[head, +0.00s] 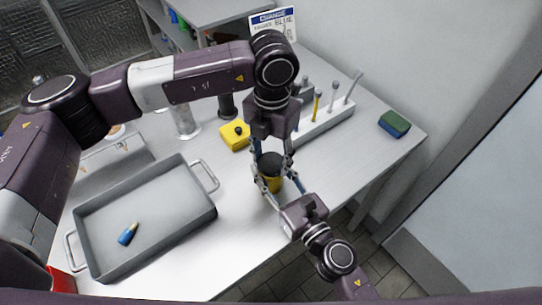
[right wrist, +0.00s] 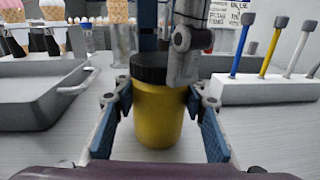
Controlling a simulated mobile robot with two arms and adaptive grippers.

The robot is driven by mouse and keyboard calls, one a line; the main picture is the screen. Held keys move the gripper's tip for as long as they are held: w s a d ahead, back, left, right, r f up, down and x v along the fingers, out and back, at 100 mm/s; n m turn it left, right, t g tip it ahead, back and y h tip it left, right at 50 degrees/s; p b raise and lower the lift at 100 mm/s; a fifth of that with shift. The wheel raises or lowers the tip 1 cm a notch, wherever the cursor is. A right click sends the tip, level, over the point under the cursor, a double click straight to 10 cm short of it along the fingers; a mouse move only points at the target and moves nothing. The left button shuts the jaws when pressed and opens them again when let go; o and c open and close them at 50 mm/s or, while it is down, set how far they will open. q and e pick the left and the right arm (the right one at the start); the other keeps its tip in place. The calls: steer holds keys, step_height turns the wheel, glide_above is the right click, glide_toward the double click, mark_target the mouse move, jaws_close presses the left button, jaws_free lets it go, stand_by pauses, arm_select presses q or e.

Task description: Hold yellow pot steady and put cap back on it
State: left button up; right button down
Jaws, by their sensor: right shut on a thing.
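The yellow pot (head: 274,185) stands upright on the table, and it also shows in the right wrist view (right wrist: 158,118). The black cap (head: 270,163) is at the top of the pot, with no gap visible between them in the right wrist view (right wrist: 149,68). My right gripper (head: 283,189) reaches in from the lower right and is shut on the pot's body, its blue pads on both sides. My left gripper (head: 273,158) points down from above, its fingers on either side of the cap; one finger hides the cap's right part in the wrist view. Whether it grips the cap is unclear.
A grey tray (head: 152,258) with a blue item (head: 127,234) inside stands at the left. A yellow block (head: 234,136) lies behind the pot. A white rack (head: 322,127) holds several tools. A green-blue sponge (head: 395,125) lies at the right, and the table there is mostly clear.

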arm_select(q)
steer(key=c, duration=0.4)
arm_select(e)
steer(key=shift+f, duration=0.1)
arm_select(q)
steer(key=m, duration=0.5)
steer(key=o, duration=1.3)
steer(key=shift+c, duration=0.2)
steer(key=shift+r, duration=0.1)
steer(key=shift+r, duration=2.15)
steer(key=shift+c, duration=0.3)
